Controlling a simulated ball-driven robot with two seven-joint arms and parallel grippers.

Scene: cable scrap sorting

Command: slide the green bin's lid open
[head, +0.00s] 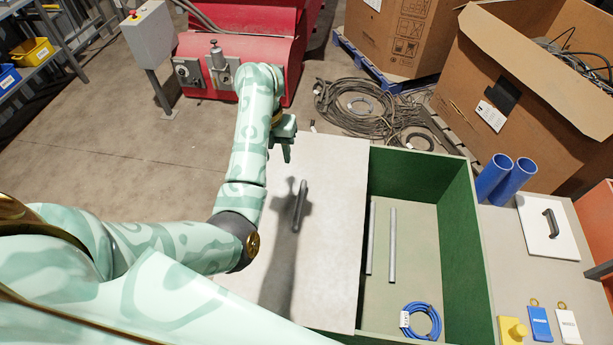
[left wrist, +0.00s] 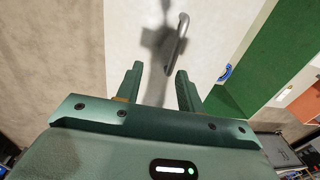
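The green bin (head: 460,225) stands in front of me. Its pale grey lid (head: 335,180) covers the left part, and the right part is uncovered. A dark grey bar handle (head: 299,205) stands on the lid. My left gripper (head: 287,155) is over the lid's far left part, beyond the handle and apart from it. In the left wrist view, the left gripper (left wrist: 158,70) has its fingers spread with nothing between them. The handle (left wrist: 178,42) shows there just past the fingertips, slightly to the right. My right gripper is not in view.
Inside the bin lie two grey rods (head: 392,245) and a blue cable coil (head: 421,320). Right of it are blue tubes (head: 515,180), a white panel with a handle (head: 548,228) and tags (head: 540,323). A red machine (head: 240,60) and loose cables (head: 360,108) are beyond.

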